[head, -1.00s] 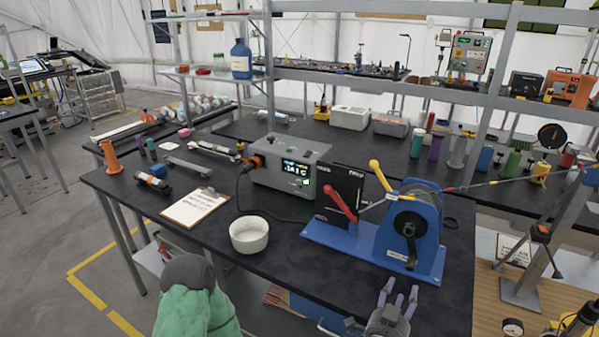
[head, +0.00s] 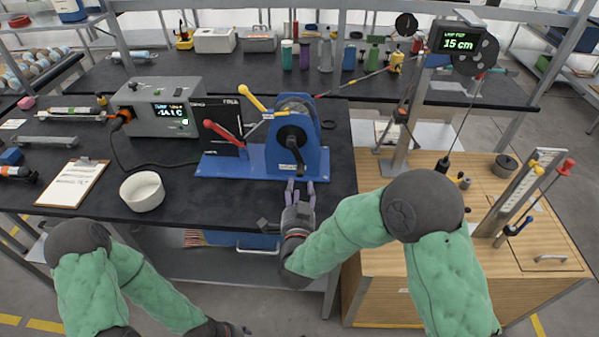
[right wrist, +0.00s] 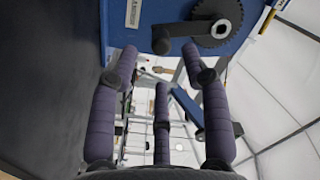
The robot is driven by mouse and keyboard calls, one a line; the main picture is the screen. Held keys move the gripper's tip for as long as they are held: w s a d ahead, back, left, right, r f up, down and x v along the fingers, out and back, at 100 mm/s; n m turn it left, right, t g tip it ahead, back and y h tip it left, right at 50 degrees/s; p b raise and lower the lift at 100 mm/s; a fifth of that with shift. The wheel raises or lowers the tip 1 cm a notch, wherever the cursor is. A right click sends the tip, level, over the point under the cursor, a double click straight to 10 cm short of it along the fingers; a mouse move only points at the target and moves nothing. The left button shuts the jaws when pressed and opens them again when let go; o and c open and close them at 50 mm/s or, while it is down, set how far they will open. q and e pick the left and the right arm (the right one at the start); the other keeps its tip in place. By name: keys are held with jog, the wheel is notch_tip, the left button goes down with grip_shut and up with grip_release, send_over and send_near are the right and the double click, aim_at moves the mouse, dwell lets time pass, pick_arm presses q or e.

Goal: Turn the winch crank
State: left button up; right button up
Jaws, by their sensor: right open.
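The blue winch (head: 300,140) stands on its blue base plate (head: 232,165) near the front right of the black table. Its dark crank (head: 293,147) is on the front face, with the arm pointing down to a grip (head: 299,167). A yellow lever (head: 252,98) and a red lever (head: 222,133) rise to its left. My right gripper (head: 300,188) is open just in front of the crank, apart from it. The right wrist view shows the crank (right wrist: 203,31) beyond the spread purple fingers. My left arm is at the lower left; its gripper is mostly cut off at the bottom edge.
A cable runs from the winch to a post (head: 405,125) on the wooden cabinet (head: 440,262). A display (head: 458,43) above reads 15 cm.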

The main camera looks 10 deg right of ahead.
aim_at(300, 176)
jog(key=b+x, duration=0.1)
jog(key=x, duration=0.6)
jog(key=shift+w, duration=0.1)
grip_shut()
